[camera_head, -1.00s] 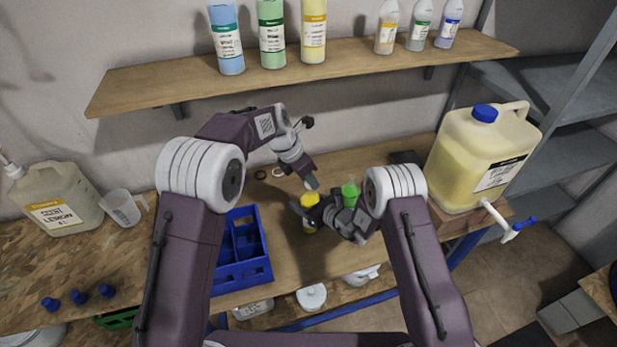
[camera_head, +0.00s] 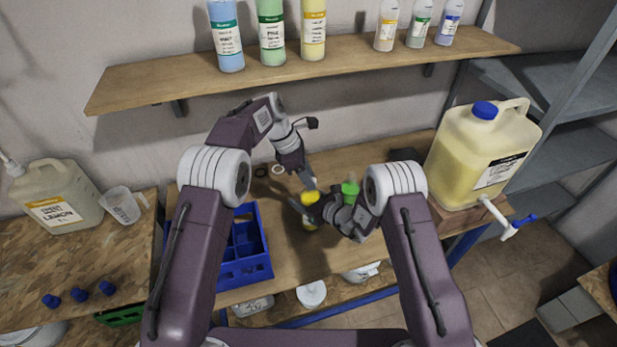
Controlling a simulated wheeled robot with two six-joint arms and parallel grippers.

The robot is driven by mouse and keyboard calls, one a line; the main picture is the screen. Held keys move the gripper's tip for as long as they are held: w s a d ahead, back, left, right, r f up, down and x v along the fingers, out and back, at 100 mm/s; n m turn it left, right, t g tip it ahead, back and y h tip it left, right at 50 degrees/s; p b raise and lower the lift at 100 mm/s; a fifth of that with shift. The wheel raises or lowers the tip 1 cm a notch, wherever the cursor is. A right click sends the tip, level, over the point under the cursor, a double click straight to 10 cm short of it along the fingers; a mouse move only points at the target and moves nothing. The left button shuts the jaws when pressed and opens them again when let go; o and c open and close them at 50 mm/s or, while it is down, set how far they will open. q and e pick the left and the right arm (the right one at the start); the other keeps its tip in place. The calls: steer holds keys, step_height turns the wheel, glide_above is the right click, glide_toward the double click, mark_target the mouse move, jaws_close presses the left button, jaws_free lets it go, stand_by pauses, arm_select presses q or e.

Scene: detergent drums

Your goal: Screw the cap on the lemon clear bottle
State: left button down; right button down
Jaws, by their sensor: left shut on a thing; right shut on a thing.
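The lemon clear bottle (camera_head: 309,223) stands on the wooden bench, mostly hidden by my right gripper (camera_head: 310,212), which is shut around its upper body. A yellow cap (camera_head: 309,197) is at the top of the bottle. My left gripper (camera_head: 311,187) comes down from above and behind and is shut on the cap. The cap looks in line with the bottle's top, but the neck is hidden, so I cannot tell how it sits on the threads.
A green-capped thing (camera_head: 350,188) stands just behind my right gripper. A blue crate (camera_head: 243,270) is to the left, with dark and pale rings (camera_head: 278,170) behind. A large yellow canister (camera_head: 478,150) stands at the right. A shelf of bottles (camera_head: 350,50) runs above.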

arm_select(q)
steer(key=m, duration=0.1)
steer(key=m+g, duration=0.1)
steer(key=shift+w+m, duration=0.3)
steer(key=shift+s+m, duration=0.2)
steer(key=shift+m, duration=0.3)
steer(key=c, duration=0.5)
jaws_free()
arm_select(e)
steer(key=shift+c, duration=1.8)
jaws_free()
